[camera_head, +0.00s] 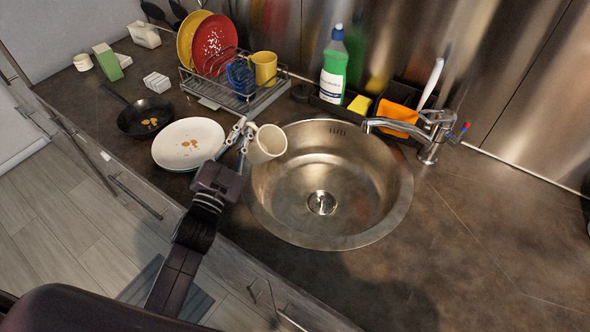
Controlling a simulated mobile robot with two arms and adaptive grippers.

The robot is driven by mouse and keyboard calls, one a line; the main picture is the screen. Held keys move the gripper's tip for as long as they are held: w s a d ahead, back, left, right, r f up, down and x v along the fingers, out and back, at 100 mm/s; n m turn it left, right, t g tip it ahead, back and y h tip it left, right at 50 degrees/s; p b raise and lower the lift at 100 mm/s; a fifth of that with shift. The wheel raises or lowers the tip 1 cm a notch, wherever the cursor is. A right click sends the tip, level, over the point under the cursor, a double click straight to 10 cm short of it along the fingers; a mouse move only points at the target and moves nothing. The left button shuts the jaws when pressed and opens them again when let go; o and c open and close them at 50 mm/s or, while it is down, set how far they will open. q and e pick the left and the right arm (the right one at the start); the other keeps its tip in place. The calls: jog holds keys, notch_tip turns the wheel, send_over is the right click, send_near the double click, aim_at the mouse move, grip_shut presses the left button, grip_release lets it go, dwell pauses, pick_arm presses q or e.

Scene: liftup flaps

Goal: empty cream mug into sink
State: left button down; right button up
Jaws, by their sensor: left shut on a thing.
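The cream mug (265,146) is held over the left rim of the round metal sink (345,222). It is tilted, with its opening facing up and to the right. My left gripper (243,133) is shut on the mug at its left side, where the handle is. What the mug holds inside cannot be told. The sink basin looks empty around its drain (321,203). My right gripper is not in view.
A white plate with food bits (185,150) and a black pan (140,122) lie left of the sink. A dish rack (270,95), a green soap bottle (334,68) and the faucet (436,133) stand behind. The counter right of the sink is clear.

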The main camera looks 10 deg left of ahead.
pick_arm(q)
jog(key=w+a+n+g+y+p, duration=0.1)
jog(key=w+a+n+p, duration=0.1)
jog(key=a+n+p, duration=0.4)
jog(key=shift+a+f+n+y+p, duration=0.15)
jog(key=shift+f+n+y+p, duration=0.2)
jog(key=shift+n, duration=0.75)
